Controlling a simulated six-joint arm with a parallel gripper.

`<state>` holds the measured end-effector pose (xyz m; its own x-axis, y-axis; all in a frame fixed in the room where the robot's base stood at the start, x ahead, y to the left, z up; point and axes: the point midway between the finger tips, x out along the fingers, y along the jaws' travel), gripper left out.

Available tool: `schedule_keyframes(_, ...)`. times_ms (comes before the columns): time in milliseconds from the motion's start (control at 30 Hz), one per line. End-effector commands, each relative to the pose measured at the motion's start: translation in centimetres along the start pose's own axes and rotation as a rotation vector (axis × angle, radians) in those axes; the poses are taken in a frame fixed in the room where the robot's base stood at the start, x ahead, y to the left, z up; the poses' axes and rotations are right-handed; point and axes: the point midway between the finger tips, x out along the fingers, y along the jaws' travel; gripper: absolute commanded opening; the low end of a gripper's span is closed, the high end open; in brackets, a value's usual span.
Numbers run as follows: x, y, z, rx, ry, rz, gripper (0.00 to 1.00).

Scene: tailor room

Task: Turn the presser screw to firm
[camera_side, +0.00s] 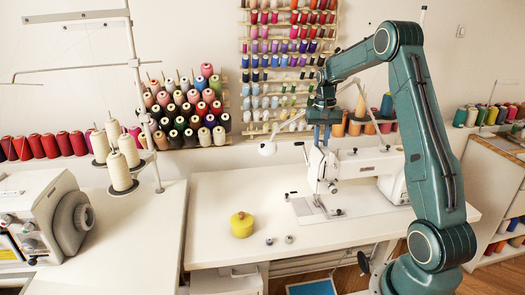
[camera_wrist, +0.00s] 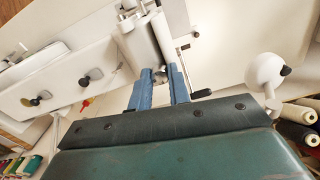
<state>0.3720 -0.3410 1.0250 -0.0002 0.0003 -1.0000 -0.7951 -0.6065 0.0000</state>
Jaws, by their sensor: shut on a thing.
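The white sewing machine (camera_side: 385,172) stands on the sewing table. My gripper (camera_side: 322,143) is at the top of the machine's left end, pointing down. In the wrist view my gripper (camera_wrist: 160,75) has its two blue fingers on either side of a small greyish piece, the presser screw (camera_wrist: 160,78), at the top of the machine head (camera_wrist: 148,42). The fingers are shut on it. The screw is mostly hidden by the fingers, and its turn angle cannot be read. In the side view the fingers hide it.
A white lamp head (camera_side: 267,148) hangs left of my gripper, and it also shows in the wrist view (camera_wrist: 264,70). Thread cones stand behind. The table's left part is mostly clear.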

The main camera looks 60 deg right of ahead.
Motion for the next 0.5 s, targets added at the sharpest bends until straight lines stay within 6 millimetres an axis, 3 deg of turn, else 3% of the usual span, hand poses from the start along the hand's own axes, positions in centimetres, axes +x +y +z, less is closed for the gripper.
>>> schedule_keyframes(500, -0.09, 0.01, 0.03, 0.117, 0.000, 0.000, 0.00)
